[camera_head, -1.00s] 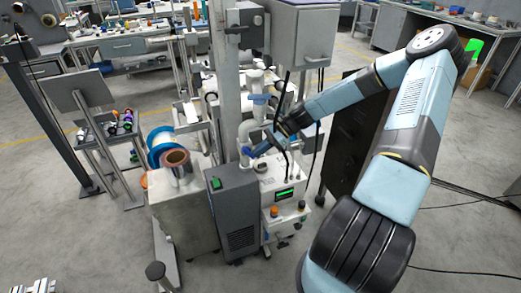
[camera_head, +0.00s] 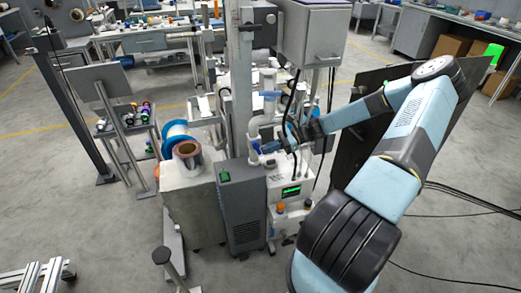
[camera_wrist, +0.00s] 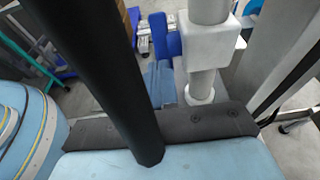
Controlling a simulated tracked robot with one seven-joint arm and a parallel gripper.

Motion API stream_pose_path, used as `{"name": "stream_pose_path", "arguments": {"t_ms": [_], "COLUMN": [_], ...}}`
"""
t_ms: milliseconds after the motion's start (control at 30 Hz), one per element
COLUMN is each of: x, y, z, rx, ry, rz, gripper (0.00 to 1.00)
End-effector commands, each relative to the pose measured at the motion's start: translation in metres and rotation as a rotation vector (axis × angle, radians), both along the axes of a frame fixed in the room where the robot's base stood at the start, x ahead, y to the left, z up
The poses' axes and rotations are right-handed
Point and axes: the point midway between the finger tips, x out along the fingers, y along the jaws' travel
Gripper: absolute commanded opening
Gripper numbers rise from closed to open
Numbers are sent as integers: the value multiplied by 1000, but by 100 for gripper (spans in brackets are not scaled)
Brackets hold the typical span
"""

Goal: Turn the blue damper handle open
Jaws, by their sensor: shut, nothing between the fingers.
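A grey post (camera_head: 243,80) stands left of the pipe, and a grey control box (camera_head: 312,35) hangs at upper right. Dark cables hang near my gripper. A copper-coloured roll (camera_head: 187,149) sits on the cabinet at left.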

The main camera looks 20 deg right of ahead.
Motion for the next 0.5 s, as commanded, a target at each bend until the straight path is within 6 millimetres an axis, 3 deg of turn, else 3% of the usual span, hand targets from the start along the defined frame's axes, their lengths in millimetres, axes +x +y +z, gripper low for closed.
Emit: {"name": "stream_pose_path", "arguments": {"t_ms": [500], "x": [0], "y": [2], "z": [-11], "rx": [269], "ry": [-10], "rz": [-7], "gripper": [0]}}
